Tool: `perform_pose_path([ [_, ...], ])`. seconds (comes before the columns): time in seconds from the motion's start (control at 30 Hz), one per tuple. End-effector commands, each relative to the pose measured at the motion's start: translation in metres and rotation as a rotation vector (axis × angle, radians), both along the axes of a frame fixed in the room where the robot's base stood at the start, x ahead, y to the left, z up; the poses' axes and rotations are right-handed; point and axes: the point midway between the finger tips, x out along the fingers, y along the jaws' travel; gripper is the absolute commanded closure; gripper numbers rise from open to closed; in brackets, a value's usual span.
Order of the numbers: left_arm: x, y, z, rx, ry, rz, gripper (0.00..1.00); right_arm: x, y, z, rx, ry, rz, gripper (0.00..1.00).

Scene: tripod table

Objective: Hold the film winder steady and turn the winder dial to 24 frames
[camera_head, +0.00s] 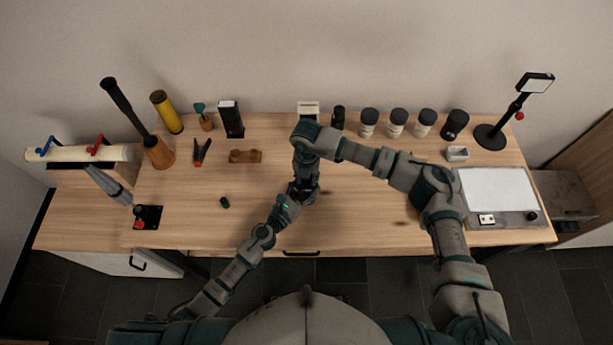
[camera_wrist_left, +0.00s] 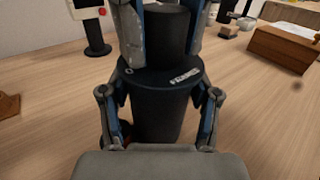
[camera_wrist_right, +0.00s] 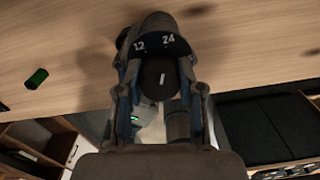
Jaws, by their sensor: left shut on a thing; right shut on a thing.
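The film winder (camera_wrist_left: 155,112) is a dark upright cylinder with a wider collar carrying white marks. In the head view it is mostly hidden between my two grippers. My left gripper (camera_wrist_left: 166,25) is shut on the winder, with one finger on each side. My right gripper (camera_wrist_right: 158,72) is shut on the dark winder dial (camera_wrist_right: 160,84), seen from above. The dial's white line points up the picture. The printed 12 and 24 show beyond it, and the line looks nearer the 24. Other numbers are hidden by my fingers.
A small green cylinder (camera_head: 224,202) lies on the wooden table (camera_head: 350,215) left of the grippers. Several dark-lidded jars (camera_head: 397,122) stand along the back. A wooden block (camera_head: 245,156) lies behind, and a light panel (camera_head: 498,190) is at right.

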Motion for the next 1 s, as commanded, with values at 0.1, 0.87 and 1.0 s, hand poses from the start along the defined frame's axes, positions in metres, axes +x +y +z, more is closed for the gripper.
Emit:
perform_pose_path([
  [0.1,-0.0029,-0.0039,-0.0001,-0.003,0.001,-0.01,0.85,0.0017,0.0007,0.0006,0.003,-0.006,-0.055,0.98],
  [0.87,-0.0032,-0.0045,-0.0001,-0.003,0.001,-0.011,0.85,0.0014,0.0017,0.0008,0.005,-0.005,-0.122,0.51],
  [1.0,-0.0024,-0.0032,-0.0001,-0.002,0.002,-0.008,0.85,0.0008,0.0014,0.0007,0.004,-0.004,-0.122,0.37],
])
